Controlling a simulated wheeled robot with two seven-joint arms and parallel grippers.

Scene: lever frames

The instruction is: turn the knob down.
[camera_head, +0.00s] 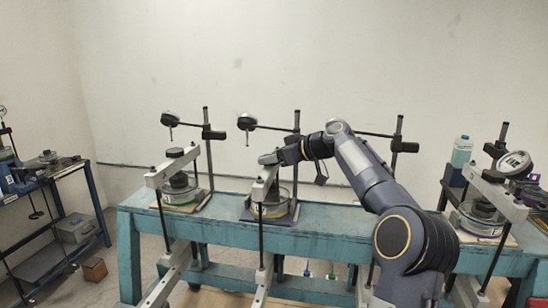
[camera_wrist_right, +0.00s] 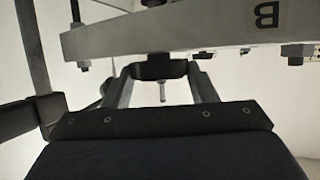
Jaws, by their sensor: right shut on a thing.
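My right gripper (camera_head: 268,159) reaches in from the right to the top of the middle lever frame's pale beam (camera_head: 262,188). In the right wrist view, its two fingers (camera_wrist_right: 161,74) are shut on a dark knob (camera_wrist_right: 158,68), one finger on each side. The knob sits against the pale beam marked "B" (camera_wrist_right: 220,28). In the head view the gripper mostly hides this knob. My left gripper is in neither view.
Similar lever frames stand at the left (camera_head: 172,172) and right (camera_head: 490,190) of the teal bench (camera_head: 330,222). Dial gauges on posts rise behind, one (camera_head: 247,122) close to my right gripper. A bottle (camera_head: 461,151) stands at the back right.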

